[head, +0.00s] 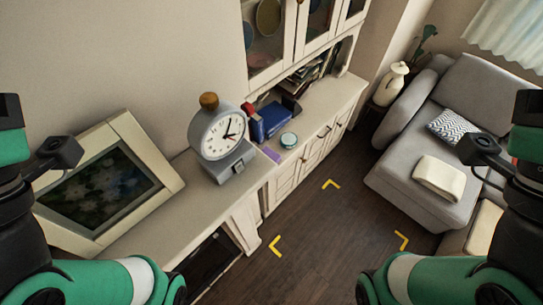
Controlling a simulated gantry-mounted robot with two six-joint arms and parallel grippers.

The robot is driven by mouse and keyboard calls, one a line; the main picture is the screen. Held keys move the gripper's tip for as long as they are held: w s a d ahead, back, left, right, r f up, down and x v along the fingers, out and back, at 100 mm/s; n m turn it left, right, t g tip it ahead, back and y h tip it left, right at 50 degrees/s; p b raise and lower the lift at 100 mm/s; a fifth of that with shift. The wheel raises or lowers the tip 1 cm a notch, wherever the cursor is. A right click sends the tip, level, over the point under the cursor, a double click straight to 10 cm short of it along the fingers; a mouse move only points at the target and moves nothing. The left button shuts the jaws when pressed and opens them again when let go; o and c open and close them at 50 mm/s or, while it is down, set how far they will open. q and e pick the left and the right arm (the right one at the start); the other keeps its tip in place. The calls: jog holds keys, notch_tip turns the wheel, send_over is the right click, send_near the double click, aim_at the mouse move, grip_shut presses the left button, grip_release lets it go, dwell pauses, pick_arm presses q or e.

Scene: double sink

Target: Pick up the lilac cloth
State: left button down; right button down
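A small flat lilac patch (271,154) lies on the cabinet top, just right of the grey clock's base. It may be the lilac cloth; it is too small to tell. My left arm comes in from the left, and the dark part at its end (62,152) is over the picture-framed screen. My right arm comes in from the right, and its dark end part (480,149) is in front of the sofa. Both ends are far from the lilac patch. I cannot make out fingers on either.
A grey clock (220,140) stands left of the patch. A blue box (270,121) and a small teal-topped round tin (289,140) are close by. A framed dark screen (100,188) leans at left. A grey sofa (400,180) stands at right; the wooden floor (320,245) between is clear.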

pick_arm(q)
jog(key=c, duration=1.5)
grip_release()
jog(key=shift+c, duration=0.2)
jog(key=o, duration=1.5)
